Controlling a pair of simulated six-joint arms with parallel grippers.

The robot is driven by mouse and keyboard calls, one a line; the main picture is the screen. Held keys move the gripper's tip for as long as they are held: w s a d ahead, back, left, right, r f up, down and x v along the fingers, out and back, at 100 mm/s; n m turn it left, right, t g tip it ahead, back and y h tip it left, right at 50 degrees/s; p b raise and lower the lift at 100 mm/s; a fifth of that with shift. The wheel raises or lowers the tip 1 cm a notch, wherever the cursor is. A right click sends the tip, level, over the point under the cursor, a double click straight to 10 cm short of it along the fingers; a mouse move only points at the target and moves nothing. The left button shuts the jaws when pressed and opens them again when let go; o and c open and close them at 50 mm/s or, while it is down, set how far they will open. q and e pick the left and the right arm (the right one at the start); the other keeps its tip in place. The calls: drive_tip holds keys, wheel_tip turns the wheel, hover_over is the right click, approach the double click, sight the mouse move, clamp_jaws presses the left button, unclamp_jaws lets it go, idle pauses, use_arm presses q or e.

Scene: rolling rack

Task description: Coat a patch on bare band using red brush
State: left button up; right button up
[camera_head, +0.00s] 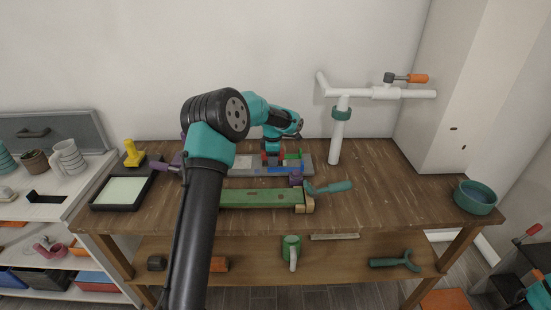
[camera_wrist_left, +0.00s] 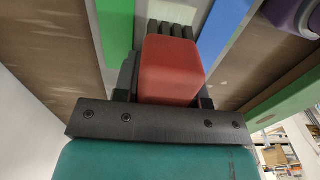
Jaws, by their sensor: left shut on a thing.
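My left gripper (camera_head: 272,158) is low over a grey board (camera_head: 307,166) at the back middle of the bench. The board carries coloured bands: a green band (camera_wrist_left: 115,22) and a blue band (camera_wrist_left: 228,18) show on either side of the red brush, with grey bands between. I cannot tell which band is bare, or whether the brush touches the board.
A green bar (camera_head: 260,197) in a wooden clamp with a teal handle (camera_head: 333,187) lies in front of the board. A white pipe stand (camera_head: 336,140) rises to the right. A black tray (camera_head: 122,190) is left, a teal bowl (camera_head: 475,198) far right.

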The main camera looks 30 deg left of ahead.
idle(0.4)
use_arm(q)
drive_tip(key=shift+w+d, duration=0.5)
drive_tip(key=shift+d, duration=0.35)
drive_tip(key=shift+r, duration=3.05)
